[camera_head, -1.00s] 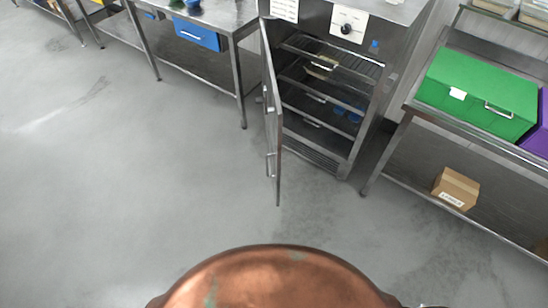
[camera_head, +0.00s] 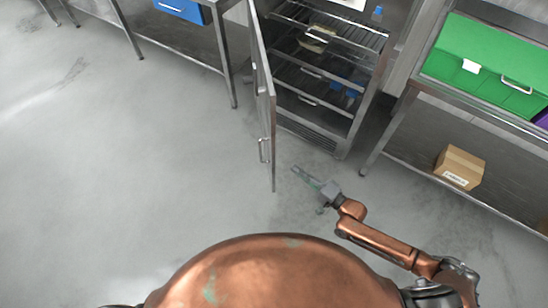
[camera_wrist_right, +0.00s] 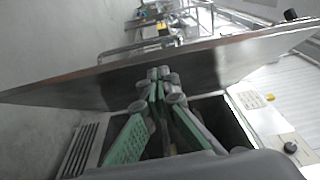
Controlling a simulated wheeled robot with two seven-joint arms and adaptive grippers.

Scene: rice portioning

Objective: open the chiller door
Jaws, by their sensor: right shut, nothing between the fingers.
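The chiller (camera_head: 345,130) is a steel cabinet at top centre of the head view, with its front open. Its door (camera_head: 264,110) stands swung out toward me, seen nearly edge-on, with a handle (camera_head: 262,151) on its left side. In the head view my right gripper (camera_head: 303,176) is right of the door's near end, on the open-front side. In the right wrist view the shut, empty fingers (camera_wrist_right: 160,74) point at the inner face of the door (camera_wrist_right: 90,88). I cannot tell whether they touch it. My left gripper is out of view.
Wire shelves inside the chiller hold a tray (camera_head: 318,37) and blue items. A steel table (camera_head: 395,120) at the right carries a green box (camera_head: 490,65), with a cardboard box (camera_head: 460,167) on its lower shelf. The floor left of the door is clear.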

